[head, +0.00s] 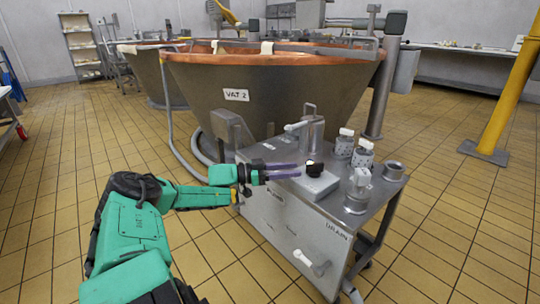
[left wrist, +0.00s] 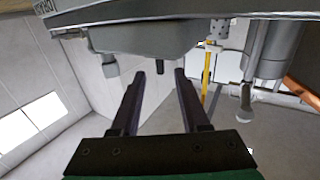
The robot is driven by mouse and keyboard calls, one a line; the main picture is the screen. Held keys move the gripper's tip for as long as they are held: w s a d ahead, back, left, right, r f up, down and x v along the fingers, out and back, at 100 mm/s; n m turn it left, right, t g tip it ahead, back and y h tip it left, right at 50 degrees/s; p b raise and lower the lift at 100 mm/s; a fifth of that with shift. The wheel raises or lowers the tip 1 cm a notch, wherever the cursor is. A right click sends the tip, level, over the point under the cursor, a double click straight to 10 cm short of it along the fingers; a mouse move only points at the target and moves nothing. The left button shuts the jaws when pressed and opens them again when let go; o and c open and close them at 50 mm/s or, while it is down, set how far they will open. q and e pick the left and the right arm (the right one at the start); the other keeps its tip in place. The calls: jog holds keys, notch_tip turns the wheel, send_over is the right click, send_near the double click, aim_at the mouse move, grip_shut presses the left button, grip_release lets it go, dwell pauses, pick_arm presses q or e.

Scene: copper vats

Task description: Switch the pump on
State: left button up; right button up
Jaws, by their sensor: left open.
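The pump cart (head: 290,232) is a grey steel cabinet in front of the vat. A black knob (head: 314,168) sits on a raised grey switch box (head: 318,187) on its top. My left gripper (head: 284,171) comes in from the left over the cart top, its two dark fingers open and pointing at the knob. In the left wrist view the scene looks upside down: the knob (left wrist: 160,67) lies ahead, between the lines of the open fingers (left wrist: 157,88), below the box (left wrist: 150,38). The fingers look short of the knob. My right gripper does not show.
Steel fittings and a valve (head: 359,190) stand right of the switch box. A pipe with a handle (head: 311,128) rises behind it. The copper-rimmed vat (head: 270,95) is close behind the cart.

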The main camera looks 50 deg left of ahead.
pick_arm(q)
jog(key=p+v, duration=0.4)
jog(key=v, duration=0.2)
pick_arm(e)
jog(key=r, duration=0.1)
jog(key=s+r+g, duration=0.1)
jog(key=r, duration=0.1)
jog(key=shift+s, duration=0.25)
